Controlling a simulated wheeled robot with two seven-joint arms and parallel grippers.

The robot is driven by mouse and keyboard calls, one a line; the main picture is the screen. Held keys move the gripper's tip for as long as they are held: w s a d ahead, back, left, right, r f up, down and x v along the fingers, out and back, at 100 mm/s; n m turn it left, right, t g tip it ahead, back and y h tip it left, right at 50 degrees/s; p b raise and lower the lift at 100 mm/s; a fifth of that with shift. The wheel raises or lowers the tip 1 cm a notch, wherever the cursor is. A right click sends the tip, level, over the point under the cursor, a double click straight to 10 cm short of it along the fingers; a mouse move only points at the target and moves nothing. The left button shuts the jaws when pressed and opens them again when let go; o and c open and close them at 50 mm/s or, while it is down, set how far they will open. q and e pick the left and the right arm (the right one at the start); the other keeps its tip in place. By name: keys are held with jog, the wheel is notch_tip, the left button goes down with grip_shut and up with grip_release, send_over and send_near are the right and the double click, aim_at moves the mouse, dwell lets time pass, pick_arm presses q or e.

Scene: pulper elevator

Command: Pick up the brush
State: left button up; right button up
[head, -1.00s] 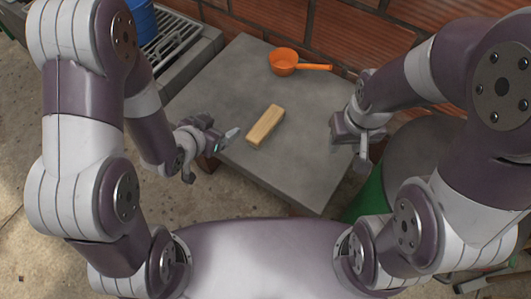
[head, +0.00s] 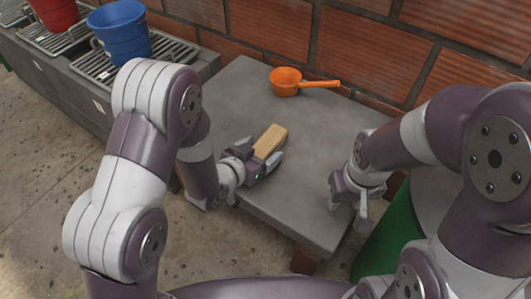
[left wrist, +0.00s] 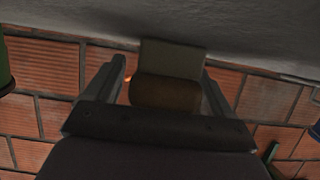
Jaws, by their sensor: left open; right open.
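The brush (head: 270,141) looks like a pale wooden block and lies on the grey table, pointing away from me. My left gripper (head: 262,158) is open at its near end, with one finger on each side. In the left wrist view the brush (left wrist: 168,92) sits between the two spread fingers, with a visible gap on at least one side. Its near end is partly hidden by the gripper in the head view. My right gripper (head: 350,205) is open and empty at the table's right edge, apart from the brush.
An orange dipper (head: 286,82) rests at the back of the grey table (head: 235,97), near the brick wall (head: 360,50). A blue bucket (head: 120,33) stands on a grated counter at the left. A green barrel (head: 388,245) is at the right.

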pick_arm(q)
jog(key=shift+w+d, duration=0.15)
jog(key=shift+w, duration=0.05)
jog(key=c, duration=1.1)
